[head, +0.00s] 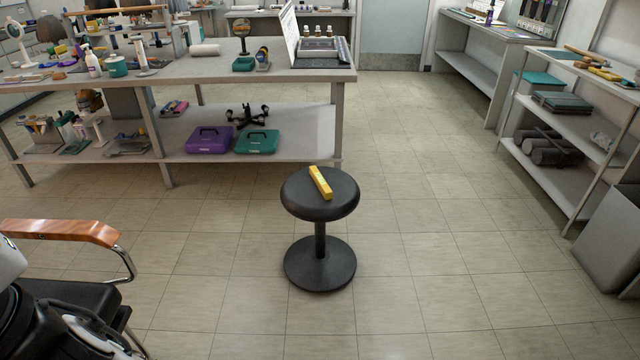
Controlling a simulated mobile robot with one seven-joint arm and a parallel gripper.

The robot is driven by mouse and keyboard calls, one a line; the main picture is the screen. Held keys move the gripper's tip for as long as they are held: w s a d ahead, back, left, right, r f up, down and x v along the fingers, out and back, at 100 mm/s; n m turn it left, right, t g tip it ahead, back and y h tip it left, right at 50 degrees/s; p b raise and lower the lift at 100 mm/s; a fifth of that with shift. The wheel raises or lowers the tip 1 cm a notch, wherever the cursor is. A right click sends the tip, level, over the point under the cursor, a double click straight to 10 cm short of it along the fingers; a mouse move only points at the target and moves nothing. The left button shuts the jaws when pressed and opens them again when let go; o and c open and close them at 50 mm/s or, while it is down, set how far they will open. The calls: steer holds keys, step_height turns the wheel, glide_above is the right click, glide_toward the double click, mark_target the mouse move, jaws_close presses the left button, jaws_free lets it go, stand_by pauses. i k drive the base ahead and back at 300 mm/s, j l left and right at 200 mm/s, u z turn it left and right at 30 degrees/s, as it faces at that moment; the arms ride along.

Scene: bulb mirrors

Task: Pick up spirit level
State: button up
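A yellow spirit level (320,183) lies flat on the black round seat of a stool (335,207) in the middle of the head view. It points from upper left to lower right, and nothing covers it. The stool stands upright on a round black base on the tiled floor. Part of my own body shows at the lower left, well apart from the stool. My gripper cannot be made out in this view.
A long workbench (250,76) with tools on top stands behind the stool; purple (209,140) and green (256,142) cases sit on its lower shelf. A chair with a wooden armrest (62,232) is at the lower left. Shelving (560,125) lines the right. Floor around the stool is clear.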

mark_target(324, 188)
steer(key=i+z, duration=0.15)
steer(key=i, duration=0.25)
steer(key=i+z, duration=0.35)
steer(key=i, duration=0.2)
steer(key=i+z, duration=0.35)
steer(key=i, duration=0.2)
steer(key=i+l, duration=0.15)
steer(key=i, duration=0.4)
steer(key=i+l+u, duration=0.15)
steer(key=i, duration=0.4)
steer(key=i+l+u, duration=0.1)
steer(key=i+u, duration=0.25)
steer(key=u, duration=0.15)
steer(key=i+l+u, duration=0.25)
steer(key=u, duration=0.2)
steer(key=i+l+u, duration=0.3)
steer(key=u, duration=0.2)
